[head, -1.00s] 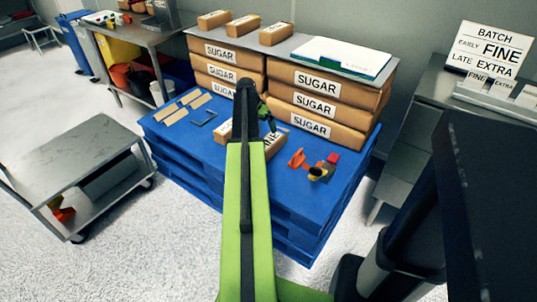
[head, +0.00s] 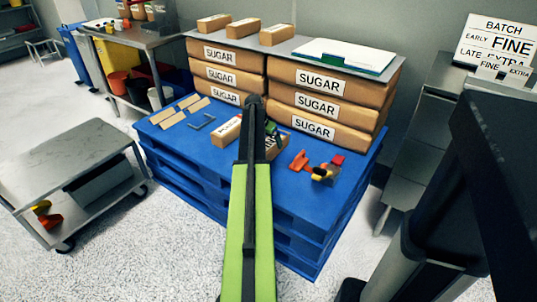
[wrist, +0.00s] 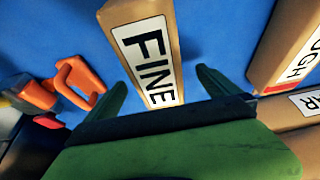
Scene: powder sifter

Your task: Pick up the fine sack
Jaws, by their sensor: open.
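The fine sack is a small tan block with a white FINE label. It lies on the blue pallet (head: 300,215) in the head view, partly hidden behind my arm and gripper. In the wrist view the fine sack (wrist: 150,50) runs from the top edge down to between my green fingers. My gripper (wrist: 162,88) is open, with one finger on each side of the sack's near end and blue showing beside them. I cannot tell whether either finger touches it. In the head view my gripper (head: 273,130) is low over the sack.
A similar small sack (head: 226,132) lies close left; its label ends in UGH in the wrist view (wrist: 305,60). An orange-handled tool (head: 299,160) lies to the right. Large SUGAR sacks (head: 320,106) are stacked behind. Flat tan strips (head: 173,119) lie at the pallet's left.

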